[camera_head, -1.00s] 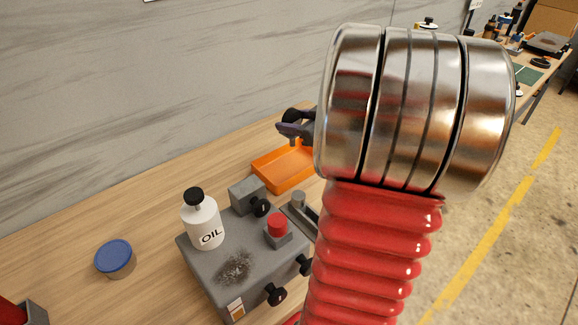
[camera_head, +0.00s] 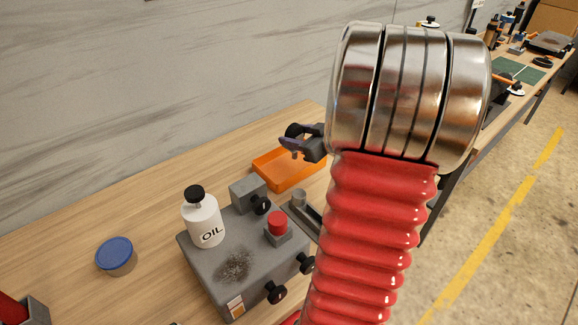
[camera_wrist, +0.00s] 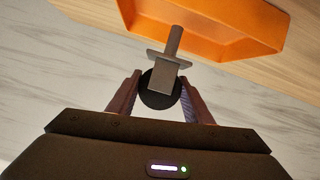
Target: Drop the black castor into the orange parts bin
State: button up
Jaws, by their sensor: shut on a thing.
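My gripper (camera_head: 301,142) is shut on the black castor (camera_head: 293,131). In the wrist view my gripper's fingers (camera_wrist: 160,92) grip the castor's round black wheel from both sides, and the castor's grey metal bracket and stem (camera_wrist: 168,68) point toward the top of the picture. The orange parts bin (camera_head: 286,170) sits on the wooden bench. In the head view the castor is above the bin's far side. In the wrist view the bin (camera_wrist: 205,44) is at the top, and the castor's stem tip overlaps its near edge. My arm hides part of the bin's right side in the head view.
A grey machine block (camera_head: 236,262) with several black knobs and a red button (camera_head: 278,223) stands in front of the bin. A white oil bottle (camera_head: 204,220) is on its left, and a blue-lidded tin (camera_head: 116,255) farther left. A grey wall (camera_head: 150,90) is behind the bench.

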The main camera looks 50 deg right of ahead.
jog(key=shift+f, duration=0.3)
jog(key=o, duration=1.4)
jog(key=shift+c, duration=0.2)
jog(key=shift+s, duration=0.1)
jog(key=v, duration=1.3)
jog(key=shift+s+r, duration=0.15)
jog(key=shift+s, duration=0.1)
jog(key=shift+s+a, duration=0.1)
